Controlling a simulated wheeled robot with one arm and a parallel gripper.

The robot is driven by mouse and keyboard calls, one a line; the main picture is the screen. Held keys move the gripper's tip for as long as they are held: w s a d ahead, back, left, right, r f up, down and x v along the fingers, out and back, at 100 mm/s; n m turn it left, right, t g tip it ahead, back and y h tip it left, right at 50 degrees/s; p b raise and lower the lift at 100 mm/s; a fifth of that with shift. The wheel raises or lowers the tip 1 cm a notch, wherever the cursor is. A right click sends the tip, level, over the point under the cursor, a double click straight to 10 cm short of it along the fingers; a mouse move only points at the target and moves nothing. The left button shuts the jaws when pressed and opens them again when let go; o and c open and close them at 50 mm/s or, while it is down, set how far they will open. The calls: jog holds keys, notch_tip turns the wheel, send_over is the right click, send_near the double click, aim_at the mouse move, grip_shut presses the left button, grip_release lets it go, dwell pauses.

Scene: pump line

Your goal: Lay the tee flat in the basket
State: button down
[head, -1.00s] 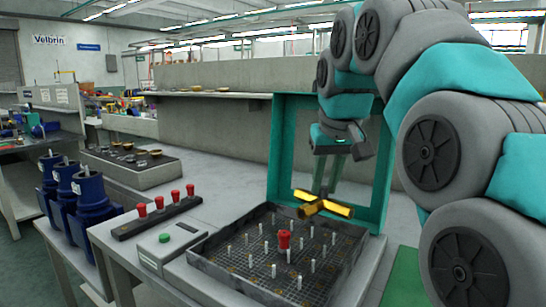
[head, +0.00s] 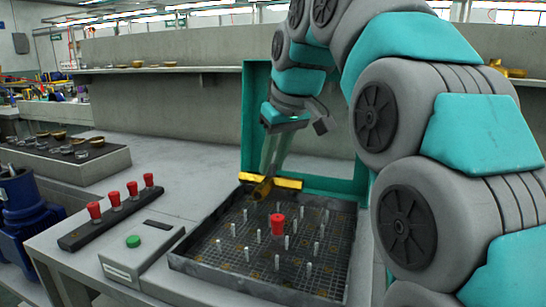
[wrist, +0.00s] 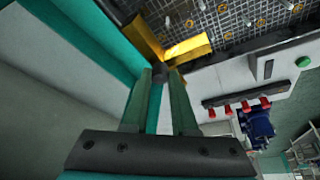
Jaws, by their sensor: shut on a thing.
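My gripper (head: 268,172) is shut on the brass-yellow tee (head: 284,182). It holds the tee at the back edge of the basket (head: 250,287), a dark mesh tray with upright pale pins. The tee's long bar runs sideways and a branch points to the lower left. In the wrist view the tee (wrist: 188,47) shows just beyond my fingertips (wrist: 160,76), partly hidden by them, with the mesh behind it. I cannot tell whether the tee touches the basket.
A teal frame (head: 257,110) stands upright behind the basket. A red-topped part (head: 278,223) stands among the pins. To the left are a box with a green button (head: 133,241) and a dark rail with several red knobs (head: 115,199). Blue pumps (head: 22,205) stand far left.

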aim_at(274, 177)
jog(key=shift+f, duration=0.35)
dwell(0.3)
jog(key=shift+f+b, duration=0.4)
jog(key=shift+f+b, duration=0.8)
jog(key=shift+f, duration=0.6)
jog(key=c, duration=0.6)
grip_release()
jog(key=shift+r, duration=0.1)
jog(key=p+v, duration=0.1)
jog(key=v, duration=0.6)
jog(key=shift+s+d+r, duration=0.1)
jog(key=shift+r, duration=0.2)
